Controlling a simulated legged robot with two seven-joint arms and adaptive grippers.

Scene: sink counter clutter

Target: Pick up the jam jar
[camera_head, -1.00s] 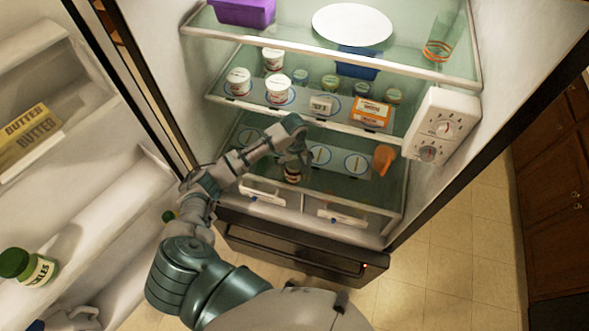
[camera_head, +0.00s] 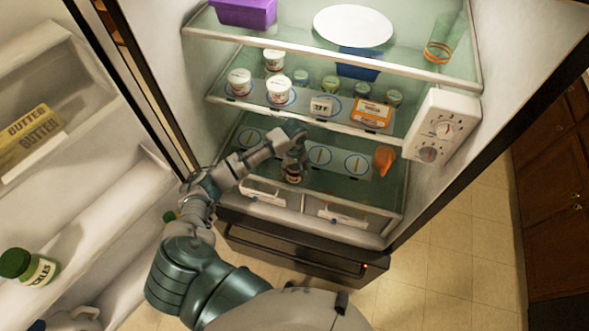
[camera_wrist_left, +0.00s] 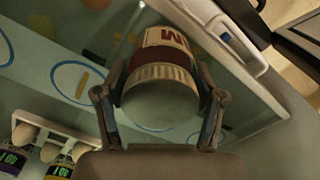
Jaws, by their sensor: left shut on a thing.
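The jam jar (camera_wrist_left: 166,58) fills the middle of the left wrist view, with a pale ribbed lid, a dark red body and a white label with red letters. My left gripper (camera_wrist_left: 158,105) is shut on the jar, one finger on each side of it. In the head view my left gripper (camera_head: 294,168) is over the lower glass shelf of the open fridge, and only a small part of the jar (camera_head: 293,178) shows below it. I cannot tell whether the jar touches the shelf. My right gripper is not in view.
An orange cup (camera_head: 384,160) lies right on the lower shelf. The middle shelf (camera_head: 300,120) above holds white tubs (camera_head: 279,90), small jars and an orange box (camera_head: 372,112). Drawers (camera_head: 343,213) lie below. The open door (camera_head: 90,215) on the left holds butter and pickles.

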